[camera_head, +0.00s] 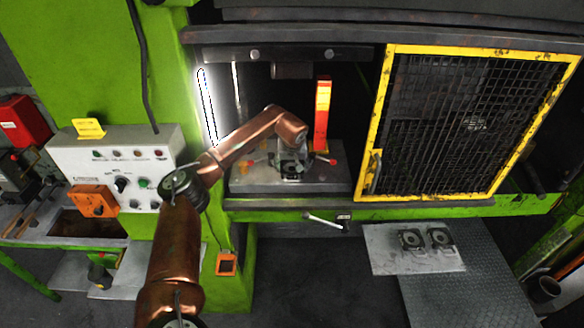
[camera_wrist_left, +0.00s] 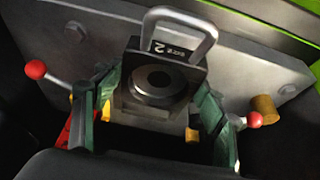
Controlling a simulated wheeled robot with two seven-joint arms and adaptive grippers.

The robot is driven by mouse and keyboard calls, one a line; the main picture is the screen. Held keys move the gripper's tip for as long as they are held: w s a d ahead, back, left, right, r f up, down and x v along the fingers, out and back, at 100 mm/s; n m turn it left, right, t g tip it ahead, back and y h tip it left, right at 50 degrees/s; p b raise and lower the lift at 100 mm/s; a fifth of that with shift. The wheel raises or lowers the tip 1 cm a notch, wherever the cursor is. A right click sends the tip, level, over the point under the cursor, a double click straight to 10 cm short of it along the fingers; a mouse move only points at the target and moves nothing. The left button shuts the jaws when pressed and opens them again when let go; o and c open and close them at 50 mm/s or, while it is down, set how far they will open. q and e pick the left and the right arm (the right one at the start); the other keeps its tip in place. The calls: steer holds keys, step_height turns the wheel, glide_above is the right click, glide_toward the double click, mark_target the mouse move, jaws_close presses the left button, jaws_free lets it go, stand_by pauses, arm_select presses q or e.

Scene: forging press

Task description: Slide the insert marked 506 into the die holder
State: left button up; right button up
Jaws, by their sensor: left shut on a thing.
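My left gripper (camera_head: 290,158) reaches into the press opening, over the grey die holder (camera_head: 245,180). In the left wrist view its two greenish fingers (camera_wrist_left: 157,110) are shut on the sides of a dark square insert (camera_wrist_left: 152,108) with a round bore and a grey loop handle. A black label on the insert shows a large 2; its small print is too blurred to read. The grey plate of the holder (camera_wrist_left: 255,70) shows behind it, with red-knobbed levers at the sides. I cannot tell whether the insert touches the holder. My right gripper is not in view.
Two more dark inserts (camera_head: 411,239) (camera_head: 441,238) sit on a grey plate (camera_head: 385,262) at the lower right. A yellow-framed mesh guard (camera_head: 380,130) stands right of the opening. An orange upright bar (camera_head: 322,115) stands behind the holder. A lever (camera_head: 323,220) projects below the bed.

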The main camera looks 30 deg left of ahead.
arm_select(q)
steer(key=shift+f, duration=1)
stand_by(2.4)
steer(key=o, duration=2.1)
steer(key=shift+s, duration=0.1)
steer(key=shift+o, duration=0.2)
steer(key=shift+f, duration=0.4)
steer(key=v, duration=1.2)
steer(key=shift+r, duration=0.15)
